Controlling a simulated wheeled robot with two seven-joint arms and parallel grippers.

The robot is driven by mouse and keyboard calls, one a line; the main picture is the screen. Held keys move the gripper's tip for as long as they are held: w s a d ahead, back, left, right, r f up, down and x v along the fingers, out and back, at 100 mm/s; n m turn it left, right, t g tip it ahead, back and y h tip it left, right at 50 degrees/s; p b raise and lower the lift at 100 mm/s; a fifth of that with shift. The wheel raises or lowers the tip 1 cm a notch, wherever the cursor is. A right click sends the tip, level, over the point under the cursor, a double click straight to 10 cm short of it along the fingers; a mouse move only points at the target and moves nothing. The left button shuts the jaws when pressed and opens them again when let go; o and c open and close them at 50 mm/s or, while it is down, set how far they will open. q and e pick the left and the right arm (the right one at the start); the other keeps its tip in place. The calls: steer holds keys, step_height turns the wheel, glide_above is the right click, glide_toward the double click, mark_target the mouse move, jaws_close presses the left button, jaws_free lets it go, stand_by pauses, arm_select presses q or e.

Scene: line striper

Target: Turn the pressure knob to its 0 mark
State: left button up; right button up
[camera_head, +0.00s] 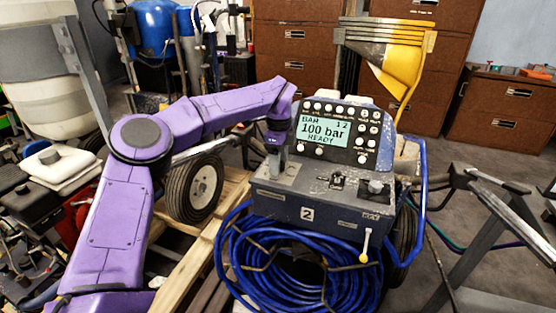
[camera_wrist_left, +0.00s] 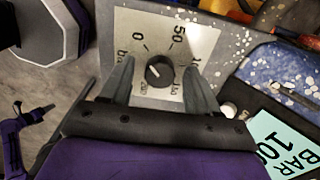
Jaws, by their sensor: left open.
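The pressure knob (camera_wrist_left: 159,71) is a small dark round knob with a light pointer line, on a pale dial plate (camera_wrist_left: 201,42) marked 0, 50 and bar; other marks are partly hidden. The line looks angled to the upper left; its exact reading is unclear. My left gripper (camera_wrist_left: 160,63) is open, its two fingers on either side of the knob with gaps visible. In the head view my left gripper (camera_head: 276,160) points down over the left of the striper's console (camera_head: 310,183), hiding the knob. The display (camera_head: 322,131) reads 100 bar, READY. My right gripper is not in view.
Right of the gripper are a small switch (camera_head: 337,181) and another knob (camera_head: 376,187). The button panel (camera_head: 360,141) rises behind. A coiled blue hose (camera_head: 290,262) and a yellow-tipped lever (camera_head: 363,257) are in front. A wheel (camera_head: 194,188) stands left.

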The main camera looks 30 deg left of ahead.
arm_select(q)
step_height(320, 180, up, 10)
steer(key=p, duration=0.1)
steer(key=shift+r+p, duration=0.25)
steer(key=shift+p, duration=0.1)
steer(key=shift+f, duration=0.1)
